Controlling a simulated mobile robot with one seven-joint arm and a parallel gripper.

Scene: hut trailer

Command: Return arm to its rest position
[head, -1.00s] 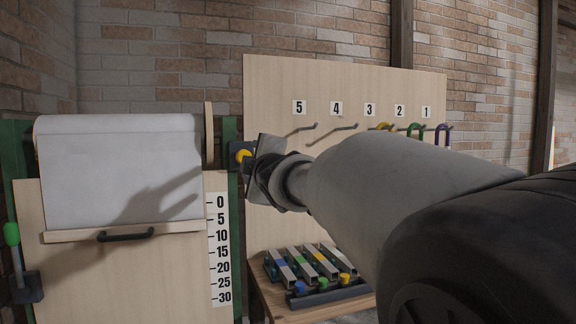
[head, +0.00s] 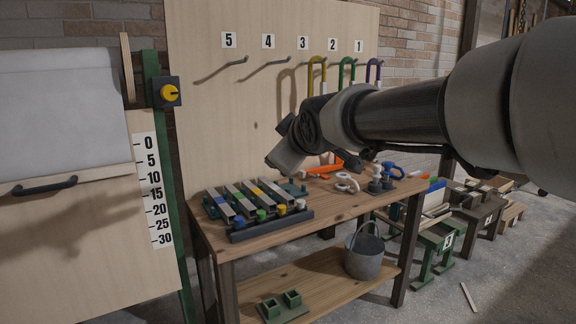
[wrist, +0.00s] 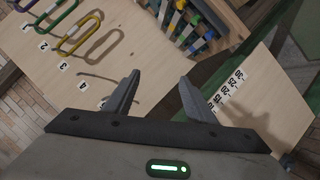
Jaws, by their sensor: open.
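My gripper shows in the wrist view (wrist: 158,95) with its two fingers apart and nothing between them. In the head view my arm reaches in from the right, and its end (head: 285,160) hangs in front of the pegboard, above the workbench. The fingertips are hard to make out in the head view. The arm is raised and touches nothing that I can see.
The wooden workbench (head: 330,215) holds a rack of coloured-ended bars (head: 258,208) and several tools. The numbered pegboard (head: 205,120) stands behind it. A scaled panel (head: 75,235) with a yellow knob (head: 169,92) is left. A bucket (head: 364,255) sits on the lower shelf.

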